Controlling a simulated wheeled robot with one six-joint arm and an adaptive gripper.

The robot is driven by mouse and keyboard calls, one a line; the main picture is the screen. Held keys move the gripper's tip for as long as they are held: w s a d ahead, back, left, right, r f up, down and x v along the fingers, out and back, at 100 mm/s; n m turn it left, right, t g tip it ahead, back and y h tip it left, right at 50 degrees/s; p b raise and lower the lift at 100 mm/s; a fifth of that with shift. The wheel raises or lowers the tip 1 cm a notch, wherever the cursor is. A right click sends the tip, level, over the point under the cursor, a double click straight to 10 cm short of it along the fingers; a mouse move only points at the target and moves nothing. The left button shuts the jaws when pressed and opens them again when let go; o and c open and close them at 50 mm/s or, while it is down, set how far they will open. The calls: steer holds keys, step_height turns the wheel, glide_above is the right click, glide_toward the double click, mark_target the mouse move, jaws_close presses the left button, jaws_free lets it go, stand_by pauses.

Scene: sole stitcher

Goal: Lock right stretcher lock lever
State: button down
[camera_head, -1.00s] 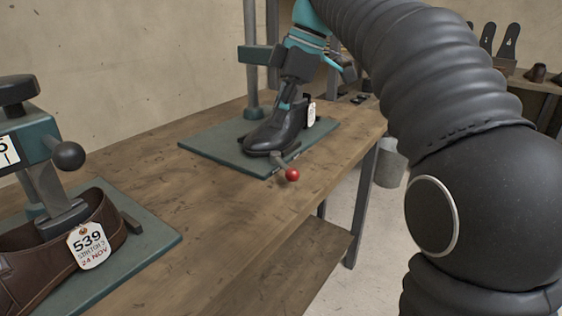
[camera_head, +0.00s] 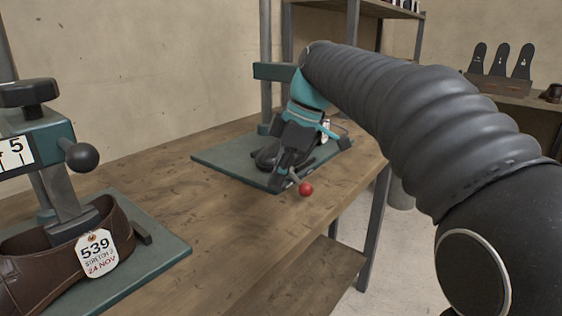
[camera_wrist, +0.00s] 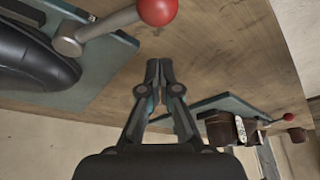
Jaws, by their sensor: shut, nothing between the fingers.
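The right stretcher's lock lever ends in a red ball (camera_head: 305,189) at the near edge of the right green base plate (camera_head: 228,160). In the wrist view the red ball (camera_wrist: 157,11) sits at the top centre, with its metal shaft (camera_wrist: 108,25) running left to a round pivot. My gripper (camera_wrist: 158,70) is shut and empty, with its fingertips apart from the ball and below it in that picture. In the head view my gripper (camera_head: 281,176) points down in front of the black shoe (camera_head: 266,156), just left of the lever, and hides part of the shoe.
A left stretcher (camera_head: 40,130) with a brown tagged shoe (camera_head: 110,235) stands at the near left. The wooden bench (camera_head: 205,225) is clear between the two stretchers. Shelves and a side table (camera_head: 515,100) stand behind at the right.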

steer(key=shift+w+d+f, duration=0.1)
steer(key=shift+d+f, duration=0.05)
steer(key=shift+d, duration=1.55)
